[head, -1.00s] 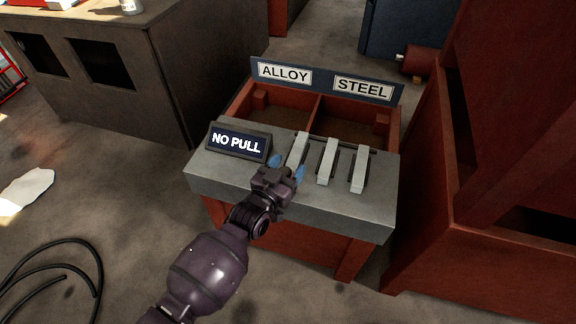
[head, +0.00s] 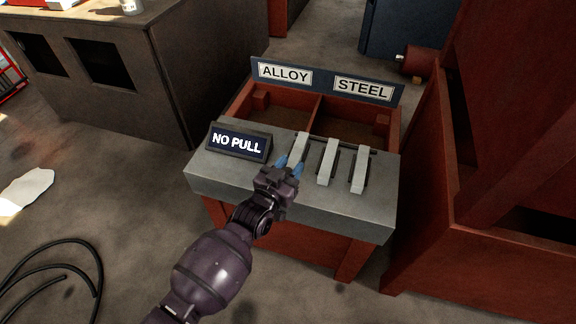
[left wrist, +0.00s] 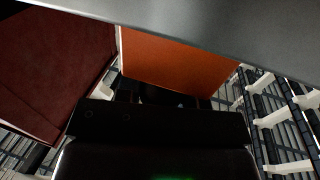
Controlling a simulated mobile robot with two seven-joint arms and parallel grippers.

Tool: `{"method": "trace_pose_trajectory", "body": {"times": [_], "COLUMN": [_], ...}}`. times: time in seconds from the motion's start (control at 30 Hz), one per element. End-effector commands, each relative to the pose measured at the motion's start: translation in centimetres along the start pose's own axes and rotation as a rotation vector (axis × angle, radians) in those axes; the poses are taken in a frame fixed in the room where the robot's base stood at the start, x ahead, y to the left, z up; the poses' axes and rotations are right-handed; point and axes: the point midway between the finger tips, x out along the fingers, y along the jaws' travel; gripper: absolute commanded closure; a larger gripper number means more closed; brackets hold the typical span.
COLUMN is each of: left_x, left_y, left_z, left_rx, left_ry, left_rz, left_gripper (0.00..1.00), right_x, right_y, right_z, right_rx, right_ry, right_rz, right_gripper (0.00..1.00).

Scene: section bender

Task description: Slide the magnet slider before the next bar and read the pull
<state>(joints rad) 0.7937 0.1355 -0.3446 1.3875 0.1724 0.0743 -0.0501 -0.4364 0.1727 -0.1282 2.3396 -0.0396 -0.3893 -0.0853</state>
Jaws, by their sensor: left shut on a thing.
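My left gripper (head: 289,166) is at the near end of the leftmost bar (head: 301,147) on the grey bench top (head: 235,182). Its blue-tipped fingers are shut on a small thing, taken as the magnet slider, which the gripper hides. Two more pale bars, the middle one (head: 327,161) and the right one (head: 359,169), lie side by side to the right, clear of the gripper. The display (head: 237,142) on the left of the bench reads "NO PULL". The left wrist view is mostly blocked by dark gripper parts and shows no bar.
Behind the bars is a red two-part bin (head: 319,112) with signs reading ALLOY (head: 285,74) at left and STEEL (head: 363,89) at right. A tall red structure (head: 437,215) stands close on the right. A dark cabinet (head: 168,85) is at back left. Black cable (head: 97,270) lies on the floor.

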Motion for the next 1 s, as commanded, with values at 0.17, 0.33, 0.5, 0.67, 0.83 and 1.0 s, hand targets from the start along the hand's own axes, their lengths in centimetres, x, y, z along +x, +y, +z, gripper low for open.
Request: {"method": "trace_pose_trajectory", "body": {"times": [0.17, 0.33, 0.5, 0.67, 0.83, 1.0], "left_x": [0.7, 1.4, 1.7, 1.8, 1.7, 1.7], "left_y": [3.6, 6.6, 8.1, 8.3, 8.3, 8.3], "left_z": [-0.1, 0.1, 0.1, 0.1, 0.1, 0.1], "left_rx": [-0.007, -0.007, -0.003, -0.001, -0.001, -0.001], "left_ry": [0.001, -0.002, -0.003, -0.003, -0.003, -0.003], "left_rz": [0.006, 0.006, 0.004, 0.004, 0.004, 0.004], "left_gripper": [1.00, 1.00, 1.00, 1.00, 1.00, 0.45], "right_x": [-0.1, -0.1, -0.1, -0.2, -0.2, -0.2], "right_y": [0.1, 0.0, 0.0, 0.1, 0.1, 0.1], "right_z": [-0.2, 0.2, 0.5, 0.5, 0.3, 0.2], "right_rx": [0.004, 0.005, 0.005, 0.003, 0.001, 0.001], "right_ry": [0.004, -0.007, -0.013, -0.013, -0.010, -0.008], "right_rz": [0.001, 0.000, -0.001, -0.001, -0.002, -0.002], "right_gripper": [0.57, 0.57, 0.57, 0.57, 0.57, 0.57]}}
